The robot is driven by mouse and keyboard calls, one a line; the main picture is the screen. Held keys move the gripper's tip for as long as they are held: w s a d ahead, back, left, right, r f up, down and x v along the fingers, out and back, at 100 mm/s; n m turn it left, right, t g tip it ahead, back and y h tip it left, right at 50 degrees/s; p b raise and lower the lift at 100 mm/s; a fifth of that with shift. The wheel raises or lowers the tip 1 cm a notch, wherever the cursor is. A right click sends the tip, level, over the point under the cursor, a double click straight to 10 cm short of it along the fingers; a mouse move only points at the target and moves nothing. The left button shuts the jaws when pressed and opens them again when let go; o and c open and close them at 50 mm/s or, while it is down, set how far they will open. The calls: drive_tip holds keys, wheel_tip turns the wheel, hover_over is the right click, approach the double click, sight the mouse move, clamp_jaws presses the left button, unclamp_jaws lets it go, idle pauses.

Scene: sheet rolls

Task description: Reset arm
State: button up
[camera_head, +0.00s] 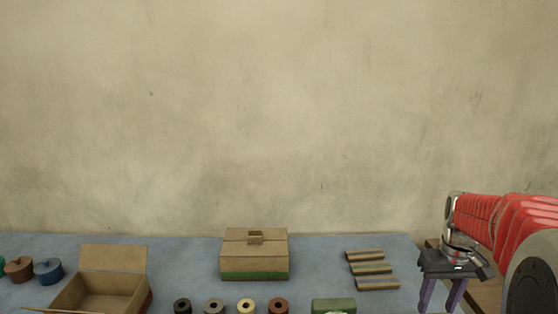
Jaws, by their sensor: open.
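My gripper (441,296) hangs at the lower right of the head view, at the end of my red arm. Its two purple fingers point down and stand apart, with nothing seen between them. It is at the right end of the blue-grey table (190,262), to the right of the striped rolls. The lower tips of the fingers are close to the bottom edge of the picture.
A closed cardboard box (254,264) with a green band stands mid-table. An open box (112,290) is at the left, beside round lidded pots (48,271). Several rolls (246,305) line the front. Striped bars (370,268) and a green block (333,305) lie right.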

drive_tip(key=s+a+r+t, duration=0.2)
drive_tip(key=s+a+r, duration=0.1)
drive_tip(key=s+a, duration=0.6)
drive_tip(key=s+a+r+t, duration=0.3)
drive_tip(key=s+a, duration=0.6)
drive_tip(key=a, duration=0.3)
drive_tip(key=shift+a+n, duration=0.35)
drive_tip(key=shift+n, duration=0.05)
